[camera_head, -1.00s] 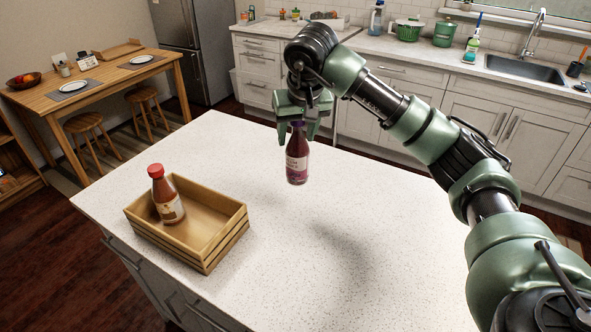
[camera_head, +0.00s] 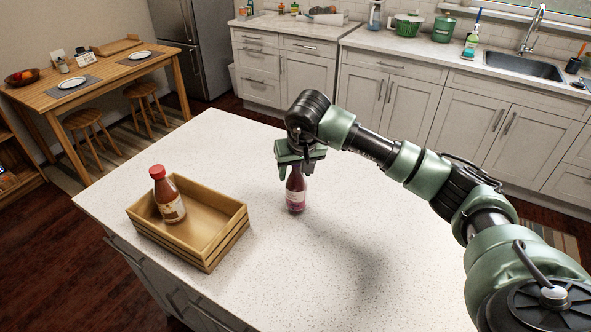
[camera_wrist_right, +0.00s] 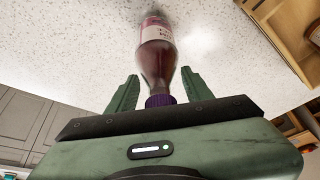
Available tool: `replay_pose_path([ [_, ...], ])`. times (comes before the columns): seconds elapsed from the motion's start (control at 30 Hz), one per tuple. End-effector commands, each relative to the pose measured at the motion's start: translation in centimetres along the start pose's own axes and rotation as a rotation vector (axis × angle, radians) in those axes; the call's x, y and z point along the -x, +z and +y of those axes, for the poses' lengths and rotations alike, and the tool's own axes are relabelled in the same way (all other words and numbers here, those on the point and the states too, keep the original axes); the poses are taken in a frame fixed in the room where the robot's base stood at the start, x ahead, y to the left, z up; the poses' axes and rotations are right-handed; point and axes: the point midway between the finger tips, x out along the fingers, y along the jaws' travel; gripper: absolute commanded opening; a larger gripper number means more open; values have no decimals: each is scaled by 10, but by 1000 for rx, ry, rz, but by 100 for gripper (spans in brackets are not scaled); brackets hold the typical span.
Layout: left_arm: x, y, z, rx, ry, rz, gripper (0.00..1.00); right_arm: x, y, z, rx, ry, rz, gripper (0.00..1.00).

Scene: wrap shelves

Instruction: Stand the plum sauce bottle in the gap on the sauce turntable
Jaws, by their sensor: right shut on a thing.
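The plum sauce bottle (camera_head: 295,193), dark purple with a pale label, is upright over the white island's far part. My right gripper (camera_head: 296,172) is shut on its upper part from above. In the right wrist view, the bottle (camera_wrist_right: 157,50) runs between the two green fingers of the gripper (camera_wrist_right: 160,78), with its purple cap close to the palm. I cannot tell whether its base touches the counter. The sauce turntable and my left gripper are not in view.
A wooden crate (camera_head: 228,237) on the island's left holds a red-capped sauce bottle (camera_head: 169,201) near its left side. The island top (camera_head: 300,280) is otherwise clear. Behind, across a floor gap, are a sink counter (camera_head: 440,52) and a wooden table (camera_head: 110,72).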

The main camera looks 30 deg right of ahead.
Motion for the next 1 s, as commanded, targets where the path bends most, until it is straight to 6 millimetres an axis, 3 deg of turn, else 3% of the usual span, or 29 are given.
replay_pose_path([
  [0.1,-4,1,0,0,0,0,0,-4,1,0,0,0,2,0],
  [0.13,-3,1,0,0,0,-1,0,-3,1,0,0,0,0,59],
  [0.2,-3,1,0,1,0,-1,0,-2,1,0,0,0,0,72],
  [0.63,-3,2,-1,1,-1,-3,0,6,-1,0,0,-1,2,72],
  [1.0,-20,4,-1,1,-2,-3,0,81,-1,0,0,-1,5,72],
])
